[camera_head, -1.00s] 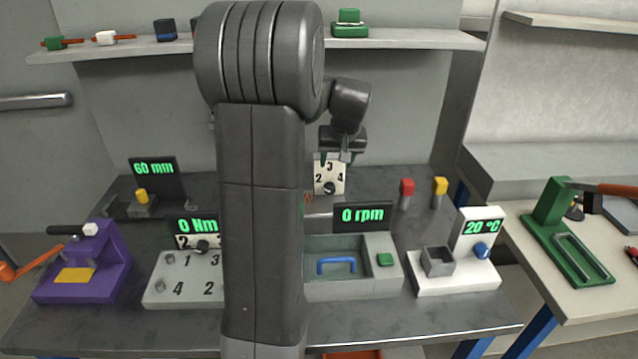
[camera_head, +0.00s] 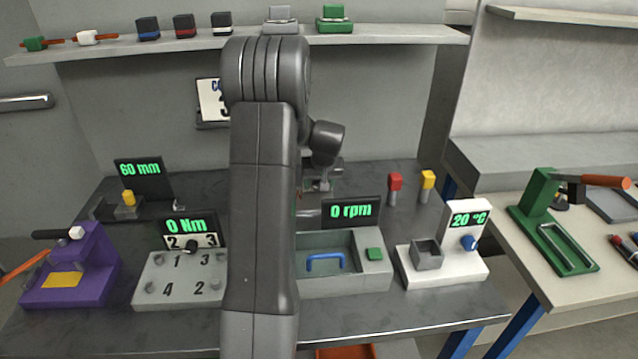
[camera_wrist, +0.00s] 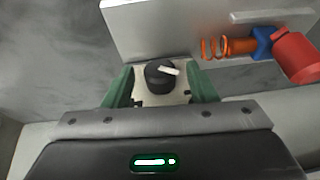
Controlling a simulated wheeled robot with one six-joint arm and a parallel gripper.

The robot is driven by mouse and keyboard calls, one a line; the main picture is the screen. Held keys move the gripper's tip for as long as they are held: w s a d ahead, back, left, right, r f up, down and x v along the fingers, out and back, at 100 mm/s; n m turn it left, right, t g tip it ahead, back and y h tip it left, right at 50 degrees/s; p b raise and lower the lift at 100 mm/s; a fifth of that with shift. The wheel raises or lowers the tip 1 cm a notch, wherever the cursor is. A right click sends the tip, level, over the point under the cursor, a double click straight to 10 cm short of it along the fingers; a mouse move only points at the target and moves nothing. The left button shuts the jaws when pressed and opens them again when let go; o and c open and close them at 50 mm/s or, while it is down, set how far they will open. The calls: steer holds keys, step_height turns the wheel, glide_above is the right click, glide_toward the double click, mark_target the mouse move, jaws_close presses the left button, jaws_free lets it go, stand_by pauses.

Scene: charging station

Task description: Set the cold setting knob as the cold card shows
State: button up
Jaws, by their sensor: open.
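A black knob (camera_wrist: 157,78) with a white pointer sits on a cream dial plate (camera_wrist: 178,97) in the wrist view. The pointer is toward the right in that view. My gripper (camera_wrist: 162,86) is open, its green fingers on either side of the knob; I cannot tell whether they touch it. In the head view my gripper (camera_head: 322,185) is low behind the arm, and the dial's numbers are hidden. A white card (camera_head: 210,100) hangs on the back wall, partly covered by my arm. Its blue heading starts with C, and part of a digit, seemingly 3, shows.
A coil spring (camera_wrist: 222,47) and a red cylinder (camera_wrist: 296,58) lie right of the knob in the wrist view. A grey basin (camera_head: 345,278) with a blue handle, a white heater (camera_head: 440,272) and a numbered panel (camera_head: 178,290) stand in front. Red and yellow posts stand at right.

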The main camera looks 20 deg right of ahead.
steer(key=c, duration=1)
steer(key=shift+d, duration=0.1)
steer(key=y+b, duration=0.1)
steer(key=t+y+b, duration=0.1)
steer(key=y, duration=0.1)
steer(key=m+y+b, duration=0.1)
steer(key=shift+s+d+f+b, duration=0.1)
steer(key=shift+d+f+b, duration=0.2)
steer(key=shift+d+b, duration=0.1)
steer(key=t+y+b, duration=0.1)
steer(key=y, duration=0.2)
steer(key=shift+d+f+m+b, duration=0.15)
steer(key=shift+m+b, duration=0.25)
steer(key=shift+s+m+t+y+b, duration=0.1)
steer(key=shift+m+t+y+b, duration=0.5)
steer(key=shift+y, duration=1.2)
steer(key=shift+t, duration=0.3)
steer(key=o, duration=1)
